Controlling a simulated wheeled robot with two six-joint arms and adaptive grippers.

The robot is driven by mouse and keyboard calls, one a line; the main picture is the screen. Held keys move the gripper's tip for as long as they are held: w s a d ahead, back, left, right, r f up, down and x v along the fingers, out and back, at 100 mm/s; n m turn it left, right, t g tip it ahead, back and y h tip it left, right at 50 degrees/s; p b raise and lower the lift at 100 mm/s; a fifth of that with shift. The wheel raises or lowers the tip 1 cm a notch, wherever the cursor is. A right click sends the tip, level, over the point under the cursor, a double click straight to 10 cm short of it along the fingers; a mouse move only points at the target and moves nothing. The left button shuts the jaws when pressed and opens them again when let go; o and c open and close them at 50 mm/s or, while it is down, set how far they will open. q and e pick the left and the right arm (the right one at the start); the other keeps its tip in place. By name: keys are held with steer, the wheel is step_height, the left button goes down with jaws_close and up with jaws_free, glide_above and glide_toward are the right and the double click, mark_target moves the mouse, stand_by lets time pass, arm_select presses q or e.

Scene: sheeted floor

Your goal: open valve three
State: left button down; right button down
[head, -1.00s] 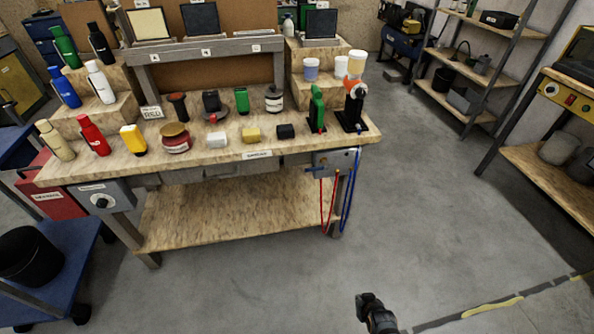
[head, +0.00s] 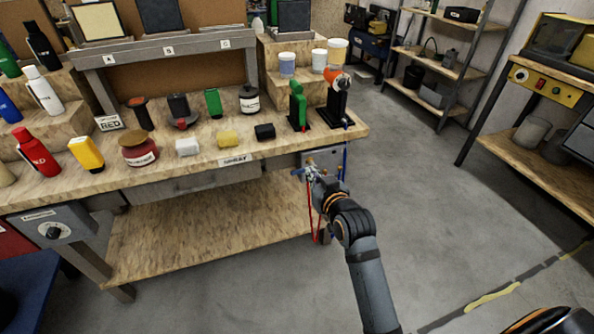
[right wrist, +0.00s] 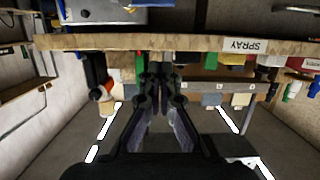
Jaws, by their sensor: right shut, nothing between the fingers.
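A grey valve panel (head: 318,157) hangs under the right front corner of the workbench, with small fittings and red and blue hoses below it. I cannot read any valve number. My right gripper (head: 312,174) is in front of the panel's lower part and hides much of it. It is shut with nothing held; I cannot tell if it touches a valve. In the right wrist view, which looks upside down, the shut gripper (right wrist: 158,82) is central, and the grey panel (right wrist: 108,16) is at the top left. My left gripper is not in view.
The workbench (head: 200,172) holds bottles, jars, blocks and a green and an orange-tipped spray tool (head: 337,98) above the panel. A red hose (head: 312,215) hangs near my gripper. Floor to the right is open, with shelves (head: 440,75) behind.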

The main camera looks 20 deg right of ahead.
glide_above(300, 170)
steer(key=s, duration=0.3)
step_height(300, 170, down, 2)
steer(key=f, duration=0.1)
steer(key=f+b, duration=0.1)
steer(key=f, duration=0.1)
steer(key=w+f, duration=0.1)
steer(key=shift+a+f, duration=0.25)
steer(key=shift+a, duration=0.05)
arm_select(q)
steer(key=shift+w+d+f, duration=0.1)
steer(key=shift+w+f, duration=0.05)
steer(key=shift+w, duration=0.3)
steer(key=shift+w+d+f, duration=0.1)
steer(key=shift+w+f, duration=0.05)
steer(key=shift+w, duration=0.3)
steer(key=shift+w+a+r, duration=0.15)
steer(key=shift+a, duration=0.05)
arm_select(e)
steer(key=shift+f, duration=0.1)
